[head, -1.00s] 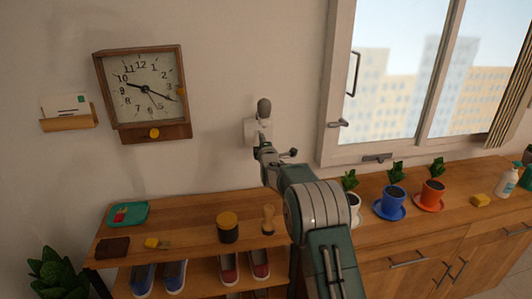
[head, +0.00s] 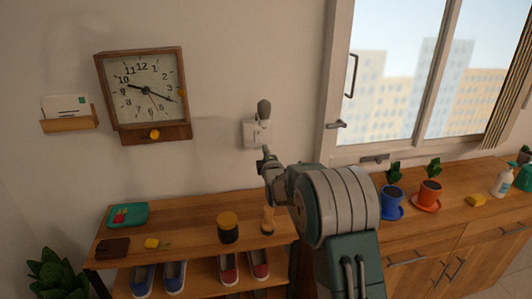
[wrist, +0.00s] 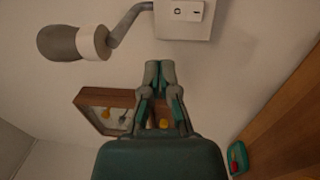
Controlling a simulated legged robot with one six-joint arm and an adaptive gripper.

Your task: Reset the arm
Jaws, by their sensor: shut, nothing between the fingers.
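My gripper (head: 267,155) is at the middle of the head view, in front of the wall and above the shelf. In the wrist view my gripper (wrist: 158,68) has its fingertips together with nothing between them. A white wall box with a dark-knobbed crank (head: 263,109) is just above and behind it. In the wrist view the crank's grey and white handle (wrist: 75,43) is at the upper left and the white box (wrist: 182,18) is at the top. The fingertips look apart from the box.
A wooden clock (head: 148,92) and a letter holder (head: 68,123) hang at left. The shelf (head: 185,228) holds a teal tray (head: 127,215), a dark canister (head: 228,228) and a wooden item (head: 268,221). Potted plants (head: 392,200) stand on the cabinet under the window at right.

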